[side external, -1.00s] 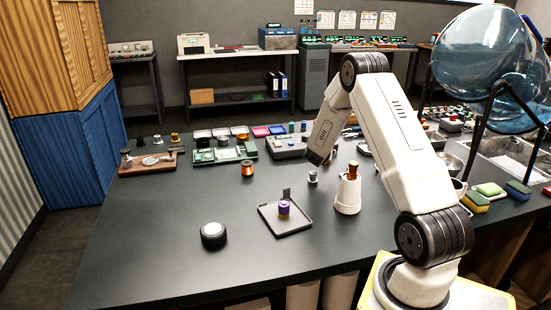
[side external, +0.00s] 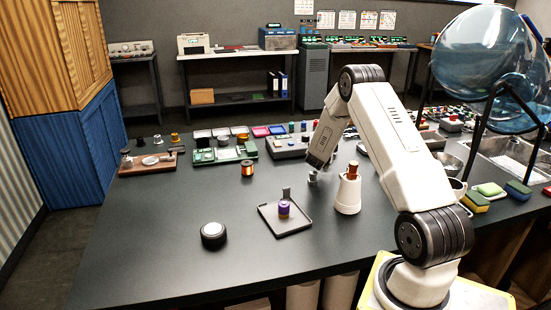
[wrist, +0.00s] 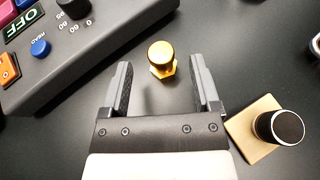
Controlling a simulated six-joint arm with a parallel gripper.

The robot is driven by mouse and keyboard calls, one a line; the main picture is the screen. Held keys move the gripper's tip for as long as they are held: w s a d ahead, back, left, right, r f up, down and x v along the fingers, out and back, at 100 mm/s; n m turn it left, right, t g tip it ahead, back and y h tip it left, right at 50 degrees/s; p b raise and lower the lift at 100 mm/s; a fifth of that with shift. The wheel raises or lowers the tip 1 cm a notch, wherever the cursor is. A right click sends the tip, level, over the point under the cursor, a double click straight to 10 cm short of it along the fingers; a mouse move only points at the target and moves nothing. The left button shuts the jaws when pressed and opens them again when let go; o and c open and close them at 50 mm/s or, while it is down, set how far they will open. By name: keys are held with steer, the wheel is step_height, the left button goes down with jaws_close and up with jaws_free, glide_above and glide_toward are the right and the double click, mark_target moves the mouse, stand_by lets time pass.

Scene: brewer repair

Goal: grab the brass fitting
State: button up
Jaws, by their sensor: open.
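The brass fitting (wrist: 162,60) stands upright on the dark table, a gold piece with a round top and a hex-shaped base. In the wrist view it is just beyond my fingertips and roughly centred between them. My gripper (wrist: 160,72) is open and empty, with one finger on either side of the line to the fitting. In the side view my gripper (side external: 318,174) is low over the table, and I cannot make out the fitting there.
A grey control box (wrist: 70,65) with knobs and coloured buttons is close on the left. A black knob on a tan square plate (wrist: 245,130) is close on the right. A white holder (side external: 348,195) stands near my gripper in the side view. Dark table is clear beyond the fitting.

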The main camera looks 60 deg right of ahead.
steer(key=shift+d, duration=0.1)
steer(key=shift+x, duration=2.55)
jaws_close()
